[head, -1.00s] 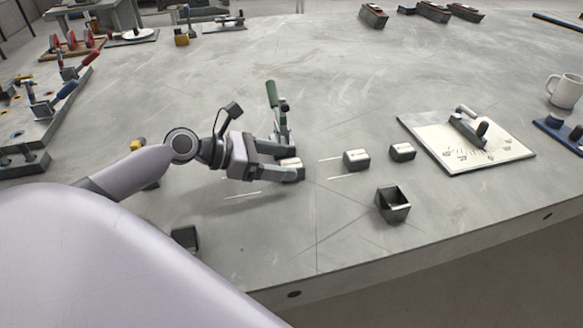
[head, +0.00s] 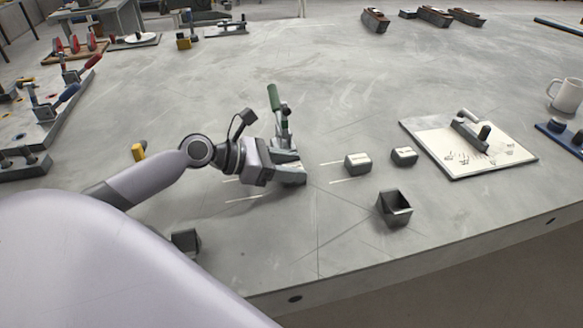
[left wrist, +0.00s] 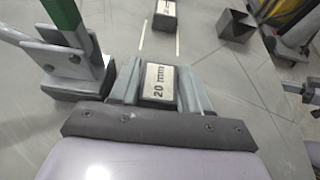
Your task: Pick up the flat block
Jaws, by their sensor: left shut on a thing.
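The flat block (left wrist: 161,84) is dark with a pale top marked "20" and smaller lettering. It lies between the fingers of my left gripper (left wrist: 160,88), which is shut on it, one finger along each side. In the head view my left gripper (head: 291,172) is low at the table, and its fingers mostly hide the block. I cannot tell whether the block touches the table.
A green-handled clamp (head: 277,112) stands close beside my left gripper. Two similar blocks, one nearer (head: 357,163) and one farther (head: 404,156), sit to the right, with an open dark box (head: 394,208) in front. A white board with a clamp (head: 470,162) lies beyond.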

